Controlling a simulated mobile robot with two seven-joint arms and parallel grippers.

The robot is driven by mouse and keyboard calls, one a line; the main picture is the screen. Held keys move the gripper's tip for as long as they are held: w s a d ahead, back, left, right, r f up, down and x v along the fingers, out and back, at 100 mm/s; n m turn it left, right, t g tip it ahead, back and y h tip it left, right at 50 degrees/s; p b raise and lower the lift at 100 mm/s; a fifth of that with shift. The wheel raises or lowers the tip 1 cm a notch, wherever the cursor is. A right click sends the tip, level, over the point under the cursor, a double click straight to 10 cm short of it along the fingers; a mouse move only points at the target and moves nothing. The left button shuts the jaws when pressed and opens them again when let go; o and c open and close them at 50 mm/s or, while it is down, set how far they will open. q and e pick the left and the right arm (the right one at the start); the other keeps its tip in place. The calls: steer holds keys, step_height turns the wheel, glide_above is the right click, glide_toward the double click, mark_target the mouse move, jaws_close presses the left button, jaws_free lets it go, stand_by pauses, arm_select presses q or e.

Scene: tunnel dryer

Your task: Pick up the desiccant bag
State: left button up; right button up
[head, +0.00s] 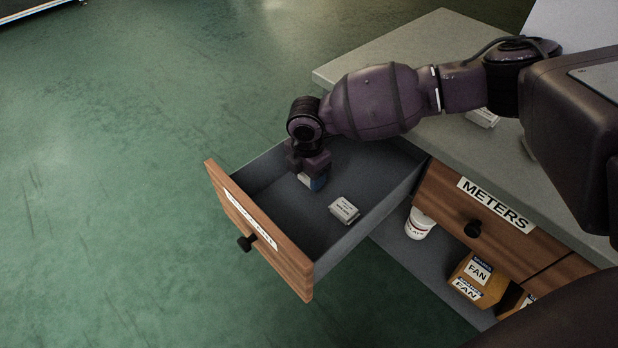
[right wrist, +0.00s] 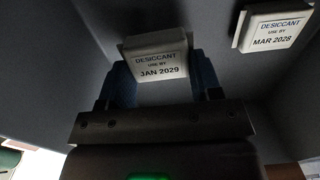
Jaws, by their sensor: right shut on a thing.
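A white desiccant bag (right wrist: 158,52) marked "USE BY JAN 2029" sits between the blue fingers of my right gripper (right wrist: 160,82) in the right wrist view. The gripper is shut on it. In the head view my right gripper (head: 313,181) reaches down into the open drawer (head: 292,235), and mostly hides the held bag. A second desiccant bag (right wrist: 273,28), marked "USE BY MAR 2028", lies on the drawer floor; it also shows in the head view (head: 344,209), right of the gripper and apart from it. My left gripper is not in view.
The drawer walls stand close around my right gripper. A grey worktop (head: 440,40) lies behind, with a pale item (head: 482,117) partly hidden by my arm. A shut METERS drawer (head: 490,215), a white tub (head: 420,223) and FAN boxes (head: 475,277) are at the right. Green floor lies left.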

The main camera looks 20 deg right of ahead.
arm_select(q)
steer(key=p, duration=0.2)
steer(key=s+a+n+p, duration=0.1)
steer(key=p, duration=0.1)
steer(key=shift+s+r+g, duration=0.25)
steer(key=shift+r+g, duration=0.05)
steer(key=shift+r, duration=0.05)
arm_select(e)
step_height(320, 180, up, 18)
steer(key=shift+f, duration=0.15)
